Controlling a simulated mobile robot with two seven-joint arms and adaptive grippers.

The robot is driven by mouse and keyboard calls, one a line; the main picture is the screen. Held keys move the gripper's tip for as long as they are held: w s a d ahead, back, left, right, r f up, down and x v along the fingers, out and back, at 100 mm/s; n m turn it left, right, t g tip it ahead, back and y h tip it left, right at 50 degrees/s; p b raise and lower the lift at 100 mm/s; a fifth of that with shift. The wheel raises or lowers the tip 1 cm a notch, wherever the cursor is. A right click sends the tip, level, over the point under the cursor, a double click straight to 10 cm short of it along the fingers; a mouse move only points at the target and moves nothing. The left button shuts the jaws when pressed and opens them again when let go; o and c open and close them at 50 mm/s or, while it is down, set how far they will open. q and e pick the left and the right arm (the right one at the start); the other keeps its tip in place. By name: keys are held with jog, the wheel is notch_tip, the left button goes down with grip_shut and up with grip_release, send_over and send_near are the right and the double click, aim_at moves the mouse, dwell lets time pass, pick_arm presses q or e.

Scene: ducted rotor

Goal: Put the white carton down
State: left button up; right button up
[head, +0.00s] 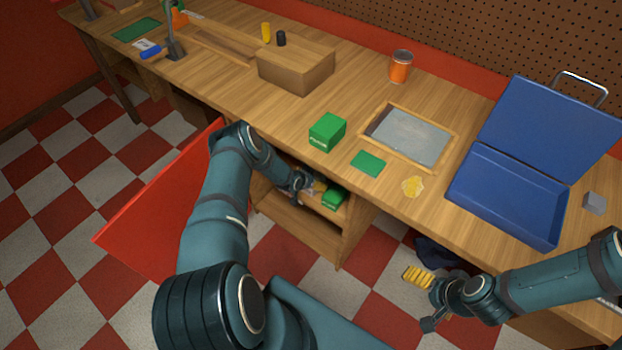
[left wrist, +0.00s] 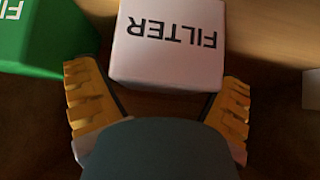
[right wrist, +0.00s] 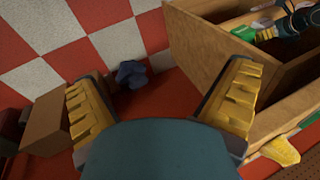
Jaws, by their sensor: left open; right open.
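The white carton (left wrist: 168,60), marked FILTER, shows in the left wrist view. It rests on a wooden shelf, its near end at the level of my left fingertips. My left gripper (head: 314,188) is open, reaching into the cabinet under the bench, with a finger on each side of the carton and gaps visible. In the head view the carton is hidden or too small to make out. A green carton (left wrist: 35,35) is beside it to the left; it also shows in the head view (head: 335,197). My right gripper (right wrist: 160,105) is open and empty, over the floor.
The red cabinet door (head: 160,215) stands open left of my left arm. On the bench (head: 220,95) are a green box (head: 327,132), a grey-bottomed tray (head: 452,142), a blue case (head: 505,200), an orange can (head: 400,66) and a cardboard box (head: 290,75). Dark cloth (head: 440,256) lies under the bench.

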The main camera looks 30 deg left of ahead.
pick_arm(q)
jog(key=shift+r, duration=0.15)
jog(key=shift+s+r+p, duration=0.2)
jog(key=shift+r+p, duration=0.1)
jog(key=shift+p, duration=0.05)
jog(key=p+v, duration=0.2)
jog(key=v, duration=0.9)
jog(key=shift+s+p, duration=0.15)
jog(key=shift+p, duration=0.15)
